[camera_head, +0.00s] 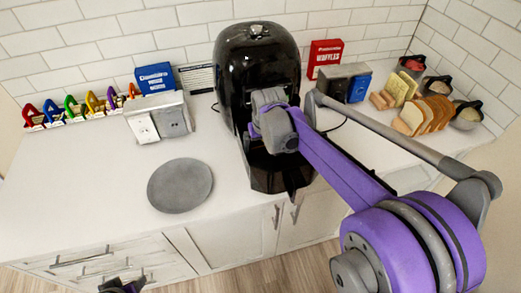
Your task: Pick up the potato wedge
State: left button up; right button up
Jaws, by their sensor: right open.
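I cannot make out a potato wedge in this view. A black air fryer (245,60) stands on the white counter, with its dark drawer (268,177) at the front below my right wrist. My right gripper (270,138) is open in front of the air fryer, above the drawer. Its fingertips are hard to see against the black, and my arm hides part of the drawer. Only a small dark part of my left gripper (122,286) shows at the bottom edge; its jaws are not clear.
A round grey board (180,185) lies left of the air fryer. A red waffles box (324,58), bread slices (424,115) and bowls (467,115) are at the right. The front left counter is clear.

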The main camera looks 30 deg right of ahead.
jog(key=shift+w+f, duration=0.15)
jog(key=shift+f, duration=0.35)
jog(key=c, duration=1.2)
jog(key=shift+c, duration=0.2)
